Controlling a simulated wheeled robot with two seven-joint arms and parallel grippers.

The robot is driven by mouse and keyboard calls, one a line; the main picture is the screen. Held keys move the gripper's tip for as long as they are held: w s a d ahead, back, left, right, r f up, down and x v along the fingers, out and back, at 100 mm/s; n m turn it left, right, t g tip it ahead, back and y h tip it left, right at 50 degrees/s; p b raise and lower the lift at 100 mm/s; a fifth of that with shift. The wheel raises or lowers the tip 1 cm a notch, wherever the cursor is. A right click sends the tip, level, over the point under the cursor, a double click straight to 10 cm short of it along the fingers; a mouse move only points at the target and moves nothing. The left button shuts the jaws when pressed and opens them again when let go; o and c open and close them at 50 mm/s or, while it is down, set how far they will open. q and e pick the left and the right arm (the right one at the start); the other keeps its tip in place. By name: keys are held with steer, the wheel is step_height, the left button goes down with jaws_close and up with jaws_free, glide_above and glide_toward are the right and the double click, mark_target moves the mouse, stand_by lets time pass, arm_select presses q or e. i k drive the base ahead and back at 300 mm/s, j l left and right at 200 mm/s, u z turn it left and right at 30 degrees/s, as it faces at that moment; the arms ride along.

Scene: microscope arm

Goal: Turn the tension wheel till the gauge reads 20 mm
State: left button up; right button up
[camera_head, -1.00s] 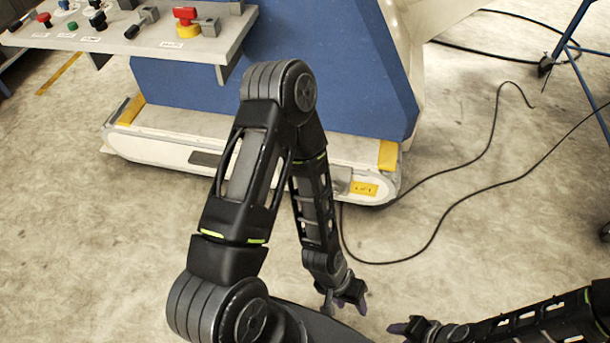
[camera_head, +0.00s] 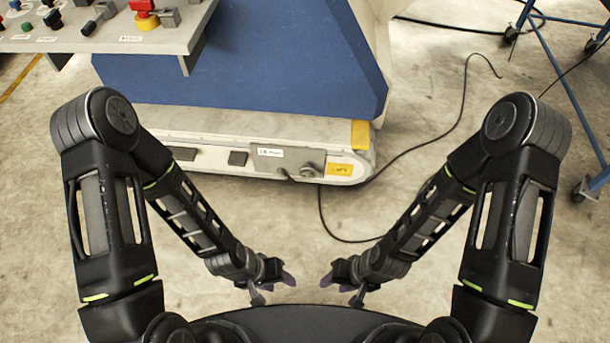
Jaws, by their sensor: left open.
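A large blue and cream machine (camera_head: 240,62) stands in front of me. Its low cream base carries a small grey plate with a label and two small round knobs (camera_head: 308,170) at the right. I cannot make out a tension wheel or a gauge for certain in this view. My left gripper (camera_head: 272,287) is open and empty, low in front of my body and pointing inward. My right gripper (camera_head: 341,289) mirrors it, with its fingers apart and nothing between them. Both are well short of the machine and touch nothing.
A grey control shelf (camera_head: 110,38) with several coloured buttons and a red and yellow switch (camera_head: 144,13) juts out at the upper left. A black cable (camera_head: 425,140) lies on the floor right of the machine. A blue wheeled frame (camera_head: 565,85) stands at the far right.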

mark_target(308, 169)
steer(key=i+l+z, duration=0.25)
steer(key=i+l, duration=1.05)
steer(key=l, duration=0.05)
